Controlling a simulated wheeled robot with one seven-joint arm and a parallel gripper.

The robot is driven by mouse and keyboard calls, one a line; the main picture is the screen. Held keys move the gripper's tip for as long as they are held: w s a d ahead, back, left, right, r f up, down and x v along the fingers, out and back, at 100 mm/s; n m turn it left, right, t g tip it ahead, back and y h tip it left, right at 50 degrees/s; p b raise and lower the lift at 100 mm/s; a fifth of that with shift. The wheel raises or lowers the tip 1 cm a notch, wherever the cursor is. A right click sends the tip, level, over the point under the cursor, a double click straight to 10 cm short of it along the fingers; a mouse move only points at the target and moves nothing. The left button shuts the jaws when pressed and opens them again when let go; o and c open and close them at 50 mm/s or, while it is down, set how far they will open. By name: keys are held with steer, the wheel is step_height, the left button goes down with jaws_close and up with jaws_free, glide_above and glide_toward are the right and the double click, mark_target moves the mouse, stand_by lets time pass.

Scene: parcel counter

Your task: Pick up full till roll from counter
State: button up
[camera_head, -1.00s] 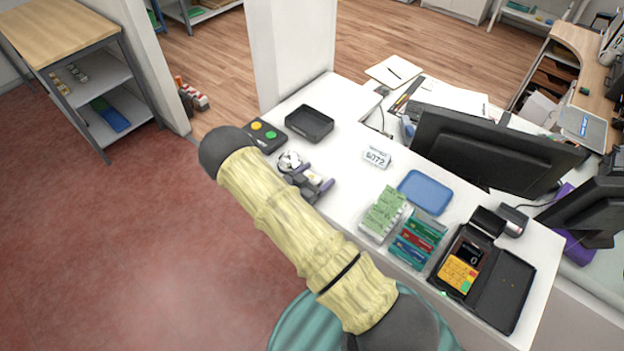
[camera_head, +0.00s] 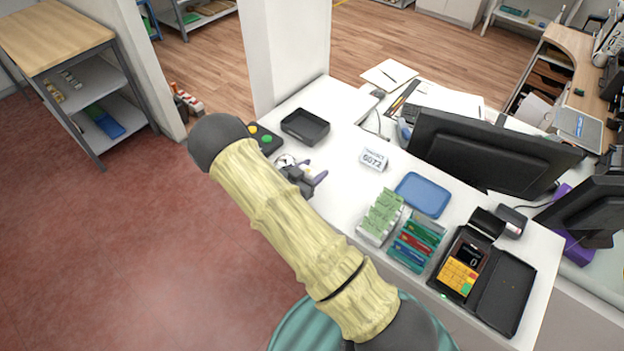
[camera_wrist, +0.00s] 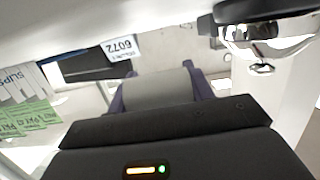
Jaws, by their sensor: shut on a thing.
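The till roll (camera_wrist: 158,88) shows in the wrist view as a wide, pale grey-white cylinder between two purple fingers. My gripper (camera_wrist: 158,86) is shut on it, with one finger at each end. In the head view my gripper (camera_head: 314,170) is low over the white counter (camera_head: 345,205), left of the number sign. The roll is not clearly visible there, being hidden by my gripper. I cannot tell whether the roll still touches the counter.
A chrome bell (camera_wrist: 262,40) is close to my gripper. A black tray (camera_head: 306,127) and a button box (camera_head: 264,140) lie beyond it.

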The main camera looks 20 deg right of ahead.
step_height(320, 180, up, 6)
steer(key=shift+f+b, duration=0.1)
steer(key=shift+b, duration=0.55)
